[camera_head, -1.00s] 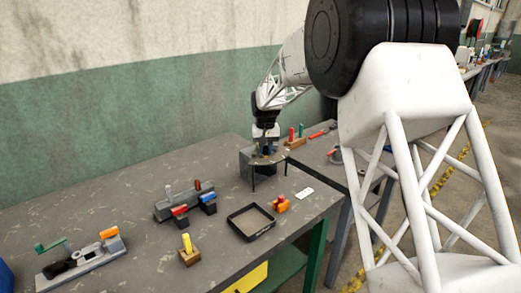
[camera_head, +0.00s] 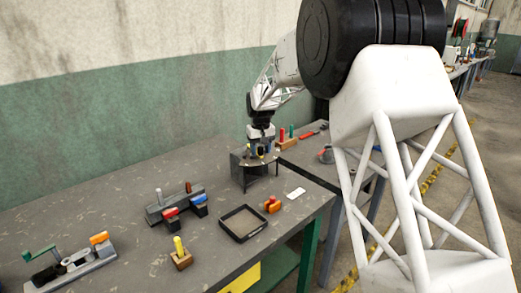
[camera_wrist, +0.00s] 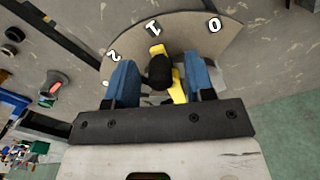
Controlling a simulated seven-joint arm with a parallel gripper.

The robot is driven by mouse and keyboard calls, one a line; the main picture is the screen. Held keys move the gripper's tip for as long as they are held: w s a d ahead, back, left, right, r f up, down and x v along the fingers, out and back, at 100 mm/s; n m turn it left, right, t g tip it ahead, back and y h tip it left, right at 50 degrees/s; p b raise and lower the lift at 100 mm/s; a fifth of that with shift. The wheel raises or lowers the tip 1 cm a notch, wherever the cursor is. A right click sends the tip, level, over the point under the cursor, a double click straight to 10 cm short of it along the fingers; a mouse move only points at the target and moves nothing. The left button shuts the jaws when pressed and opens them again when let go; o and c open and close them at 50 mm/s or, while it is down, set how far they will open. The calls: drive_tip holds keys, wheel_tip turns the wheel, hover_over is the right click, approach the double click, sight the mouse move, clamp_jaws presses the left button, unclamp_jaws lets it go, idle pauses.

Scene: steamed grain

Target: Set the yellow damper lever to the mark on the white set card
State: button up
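The yellow damper lever (camera_wrist: 177,90) with a black knob (camera_wrist: 160,71) shows in the wrist view on a tan dial plate (camera_wrist: 185,31) marked 0, 1 and 2. Its yellow tip lies close to the 1. My gripper (camera_wrist: 161,80) has its two blue fingers on either side of the knob, with a gap on both sides, so it is open around it. In the head view my gripper (camera_head: 261,151) is over the grey damper box (camera_head: 242,172). The white set card (camera_head: 295,193) lies on the bench right of the box; its mark is too small to read.
A black-rimmed tray (camera_head: 224,229) and an orange block with a red top (camera_head: 272,204) are in front of the box. A red and blue switch unit (camera_head: 155,212), a wooden block with a yellow handle (camera_head: 181,261) and a green-handled device (camera_head: 88,260) stand further left.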

drive_tip(key=shift+r, duration=0.1)
drive_tip(key=shift+r, duration=3.75)
drive_tip(key=shift+r, duration=0.1)
drive_tip(key=shift+s+d+r, duration=0.1)
drive_tip(key=shift+s+d, duration=0.05)
drive_tip(key=shift+s, duration=0.05)
drive_tip(key=s+d+r+m, duration=0.1)
drive_tip(key=s+d+r, duration=0.3)
drive_tip(key=s, duration=0.5)
drive_tip(key=s+d+r+t, duration=0.1)
drive_tip(key=s+d+r, duration=0.1)
drive_tip(key=s+d, duration=0.55)
drive_tip(key=s+d+r+m, duration=0.1)
drive_tip(key=s+d+r, duration=0.25)
drive_tip(key=s, duration=0.75)
drive_tip(key=s+d+f, duration=0.2)
drive_tip(key=s+f, duration=0.1)
drive_tip(key=s, duration=0.7)
drive_tip(key=s+d+f+m+t, duration=0.1)
drive_tip(key=s+d+f, duration=0.1)
drive_tip(key=s, duration=0.7)
drive_tip(key=s+d+f+m, duration=0.1)
drive_tip(key=s+d+f, duration=0.2)
drive_tip(key=s, duration=0.7)
drive_tip(key=shift+s+d+f+t, duration=0.3)
drive_tip(key=shift+s+d+f, duration=0.05)
